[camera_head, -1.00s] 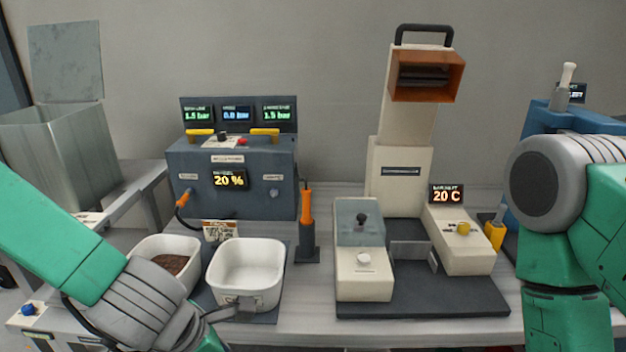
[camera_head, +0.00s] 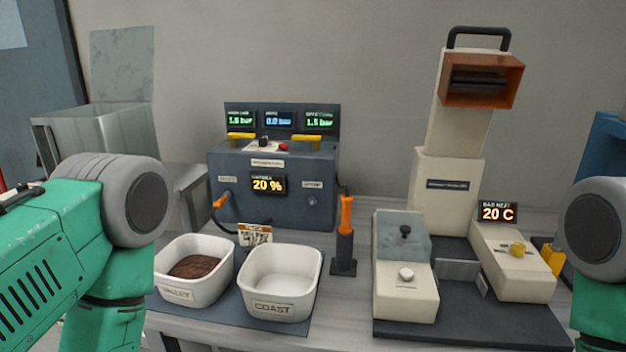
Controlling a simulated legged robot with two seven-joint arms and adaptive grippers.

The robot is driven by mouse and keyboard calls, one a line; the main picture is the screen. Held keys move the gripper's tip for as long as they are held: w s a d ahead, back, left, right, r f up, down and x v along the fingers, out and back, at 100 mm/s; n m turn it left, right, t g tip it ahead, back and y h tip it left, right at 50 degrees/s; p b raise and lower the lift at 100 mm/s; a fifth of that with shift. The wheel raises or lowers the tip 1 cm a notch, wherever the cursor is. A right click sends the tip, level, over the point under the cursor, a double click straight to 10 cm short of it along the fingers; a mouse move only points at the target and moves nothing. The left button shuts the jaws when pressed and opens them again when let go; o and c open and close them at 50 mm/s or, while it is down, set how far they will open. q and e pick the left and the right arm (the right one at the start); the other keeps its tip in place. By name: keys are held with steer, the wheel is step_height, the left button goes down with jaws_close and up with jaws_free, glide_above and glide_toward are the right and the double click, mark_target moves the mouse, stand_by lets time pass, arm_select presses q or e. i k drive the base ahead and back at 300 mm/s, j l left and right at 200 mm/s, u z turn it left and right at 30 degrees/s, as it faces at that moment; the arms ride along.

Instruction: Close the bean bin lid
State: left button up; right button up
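The metal bean bin (camera_head: 122,131) stands at the left, beyond my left arm. Its flat grey lid (camera_head: 122,64) stands upright at the back of the bin, so the bin is open. The bin's inside is mostly hidden from this angle, and my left arm covers its lower part. My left arm comes in at the lower left, with its gripper out of the picture. My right arm shows at the right edge, and its gripper is also out of the picture.
A dark control box (camera_head: 272,190) stands right of the bin. A white tub of brown beans (camera_head: 192,288) and an empty COAST tub (camera_head: 281,296) sit before it. A cream sealing machine (camera_head: 448,190) stands right. An orange-handled tool (camera_head: 345,235) stands between.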

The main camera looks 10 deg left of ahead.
mark_target(123, 67)
steer(key=u, duration=1.35)
steer(key=i+j+z, duration=0.1)
steer(key=j, duration=0.25)
steer(key=i+j, duration=0.25)
steer(key=i+j+z, duration=0.15)
steer(key=j, duration=0.25)
steer(key=i+j, duration=0.15)
steer(key=j, duration=0.2)
steer(key=z, duration=0.05)
